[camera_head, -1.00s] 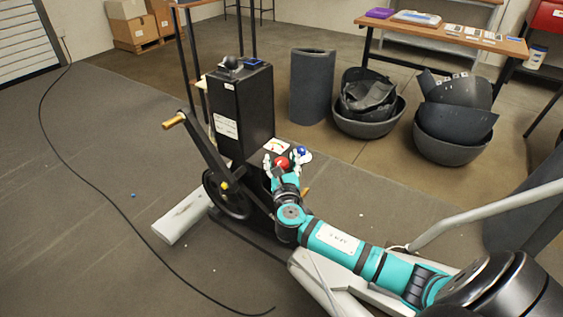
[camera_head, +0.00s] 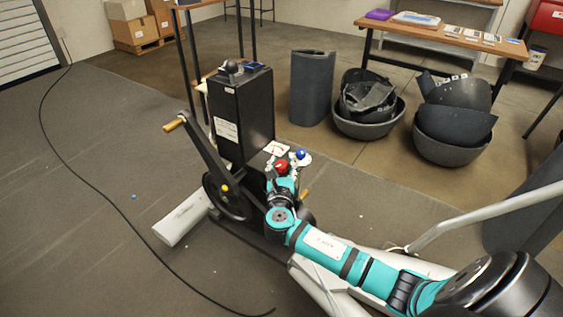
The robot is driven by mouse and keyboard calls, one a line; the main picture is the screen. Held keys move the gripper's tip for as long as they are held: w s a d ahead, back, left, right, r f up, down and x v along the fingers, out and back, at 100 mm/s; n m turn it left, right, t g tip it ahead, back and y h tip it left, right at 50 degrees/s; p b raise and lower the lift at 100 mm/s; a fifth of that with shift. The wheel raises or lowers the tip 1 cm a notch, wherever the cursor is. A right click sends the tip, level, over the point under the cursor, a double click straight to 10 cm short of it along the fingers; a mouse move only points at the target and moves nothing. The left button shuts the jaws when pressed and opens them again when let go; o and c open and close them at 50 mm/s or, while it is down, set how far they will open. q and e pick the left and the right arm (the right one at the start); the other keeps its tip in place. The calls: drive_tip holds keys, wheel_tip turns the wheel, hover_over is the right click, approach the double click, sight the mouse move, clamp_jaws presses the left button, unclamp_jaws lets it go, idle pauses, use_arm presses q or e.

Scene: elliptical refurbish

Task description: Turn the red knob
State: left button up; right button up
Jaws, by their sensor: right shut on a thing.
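The red knob (camera_head: 282,167) sits on the elliptical machine, at the foot of its black upright box (camera_head: 240,115). My right gripper (camera_head: 281,172) is at the knob, shut on it, with its fingers partly hidden by my own wrist. The arm reaches in from the lower right. A blue knob (camera_head: 300,154) stands just right of the red one. My left gripper is out of view.
The crank with a wooden handle (camera_head: 174,124) stands left of the box. A black cable (camera_head: 62,160) runs over the floor at left. Dark tubs (camera_head: 368,128) stand behind, near a wooden table (camera_head: 450,36). A pale frame tube (camera_head: 490,210) slants at right.

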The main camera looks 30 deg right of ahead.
drive_tip(key=m+g+h, duration=0.1)
drive_tip(key=m+g+h+p, duration=0.1)
drive_tip(key=m+g+h, duration=0.1)
drive_tip(key=shift+a+h, duration=0.2)
drive_tip(key=shift+h, duration=0.1)
drive_tip(key=m+g+h, duration=0.1)
drive_tip(key=g, duration=0.1)
drive_tip(key=shift+f+m+g, duration=0.1)
drive_tip(key=shift+m+g, duration=0.2)
drive_tip(key=shift+m, duration=0.1)
drive_tip(key=shift+m+g+h, duration=0.5)
drive_tip(key=shift+g+h, duration=0.1)
drive_tip(key=shift+g, duration=0.1)
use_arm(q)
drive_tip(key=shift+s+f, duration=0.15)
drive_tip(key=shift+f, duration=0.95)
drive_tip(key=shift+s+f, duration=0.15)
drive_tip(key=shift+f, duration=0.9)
use_arm(e)
drive_tip(key=shift+d+m+g+h, duration=0.1)
drive_tip(key=shift+m+g+h, duration=0.3)
drive_tip(key=shift+m+g, duration=0.45)
drive_tip(key=o, duration=1.2)
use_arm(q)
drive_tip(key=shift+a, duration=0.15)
use_arm(e)
drive_tip(key=v, duration=1.2)
